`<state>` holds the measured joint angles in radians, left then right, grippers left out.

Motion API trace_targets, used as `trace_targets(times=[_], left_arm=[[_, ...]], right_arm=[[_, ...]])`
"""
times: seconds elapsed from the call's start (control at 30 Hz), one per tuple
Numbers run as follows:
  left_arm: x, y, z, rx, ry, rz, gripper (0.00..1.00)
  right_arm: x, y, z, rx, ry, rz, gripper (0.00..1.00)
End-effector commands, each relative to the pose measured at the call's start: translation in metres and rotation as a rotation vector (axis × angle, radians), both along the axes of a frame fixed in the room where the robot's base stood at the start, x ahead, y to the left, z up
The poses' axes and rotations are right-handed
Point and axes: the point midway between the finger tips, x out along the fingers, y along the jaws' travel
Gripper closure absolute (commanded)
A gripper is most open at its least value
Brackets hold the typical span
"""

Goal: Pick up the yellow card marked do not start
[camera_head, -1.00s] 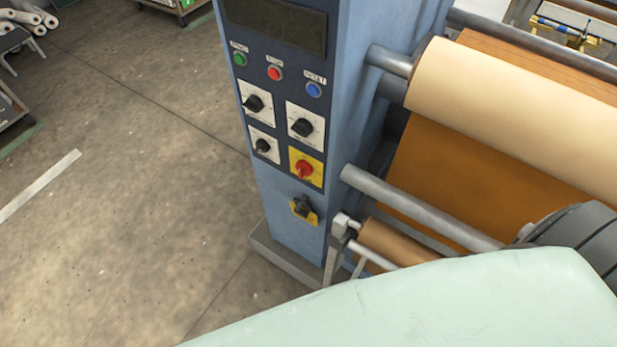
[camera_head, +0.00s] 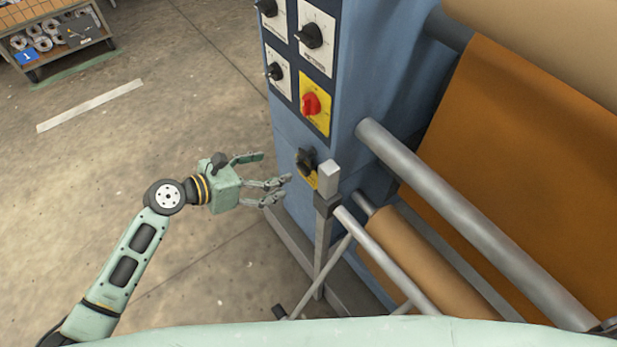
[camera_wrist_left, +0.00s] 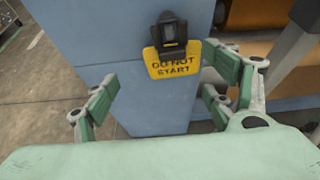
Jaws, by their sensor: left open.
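The yellow card marked DO NOT START (camera_wrist_left: 173,66) hangs on the blue machine column, below a small black fitting (camera_wrist_left: 171,32) that covers its upper middle. In the head view the card (camera_head: 313,179) is partly hidden by the black fitting and a grey post. My left gripper (camera_head: 285,189) is open and empty, just left of the card and apart from it. In the left wrist view its two fingers (camera_wrist_left: 165,90) stand to either side of and nearer than the card. My right gripper is not in view.
The grey metal post (camera_head: 327,190) of the roller stand rises close to the right of the card. A red rotary switch (camera_head: 311,105) on a yellow plate sits above it. The floor (camera_head: 190,110) to the left is open. A cart (camera_head: 55,42) stands at the far left.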

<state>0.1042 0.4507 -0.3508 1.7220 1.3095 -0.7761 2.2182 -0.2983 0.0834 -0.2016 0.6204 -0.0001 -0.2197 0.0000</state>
Motion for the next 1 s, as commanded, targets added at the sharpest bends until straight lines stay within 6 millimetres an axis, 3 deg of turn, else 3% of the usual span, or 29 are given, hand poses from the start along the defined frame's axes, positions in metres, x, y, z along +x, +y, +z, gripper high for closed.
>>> trace_targets(times=[0.17, 0.6, 0.93, 1.0], left_arm=[[0.002, -0.015, 0.007, -0.048, 0.032, -0.004, 0.23], [0.030, -0.061, -0.016, -0.046, 0.029, -0.004, 0.23], [0.034, -0.068, -0.020, -0.044, 0.029, -0.002, 0.23], [0.034, -0.068, -0.020, -0.044, 0.029, -0.002, 0.28]], right_arm=[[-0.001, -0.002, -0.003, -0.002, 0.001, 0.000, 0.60], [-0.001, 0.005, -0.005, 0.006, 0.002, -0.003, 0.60], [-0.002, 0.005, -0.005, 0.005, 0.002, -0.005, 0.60], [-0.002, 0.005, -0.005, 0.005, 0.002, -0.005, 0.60]])
